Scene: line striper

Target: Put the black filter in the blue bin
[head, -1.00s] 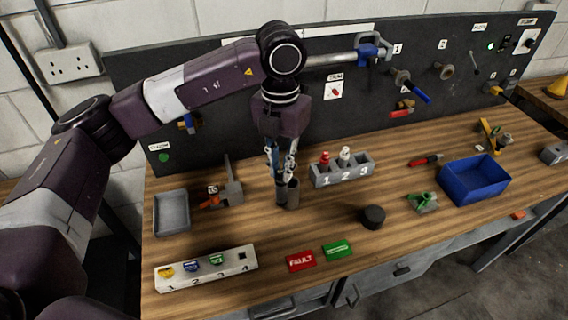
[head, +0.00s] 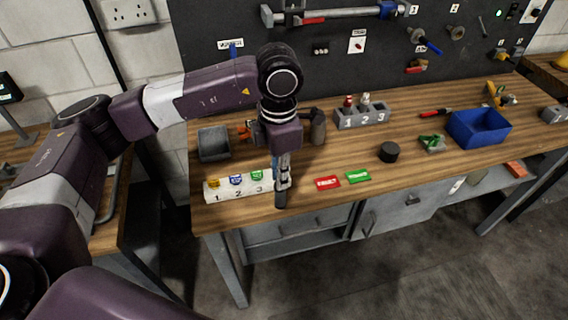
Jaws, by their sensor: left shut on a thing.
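My left gripper (head: 281,181) points down at the front edge of the bench, right of the white numbered block. It is shut on a slim dark cylinder, which looks like the black filter (head: 281,198). The cylinder hangs upright below the fingers, its upper part hidden by them. The blue bin (head: 479,138) stands at the right of the bench, open and seemingly empty, well apart from my gripper. My right gripper is not in view.
A grey-brown cylinder (head: 317,128) stands behind my gripper. A squat black round piece (head: 388,152), a green part (head: 432,142), red and green labels (head: 357,176), and a grey numbered block (head: 361,118) lie between gripper and bin. A grey tray (head: 213,145) is left.

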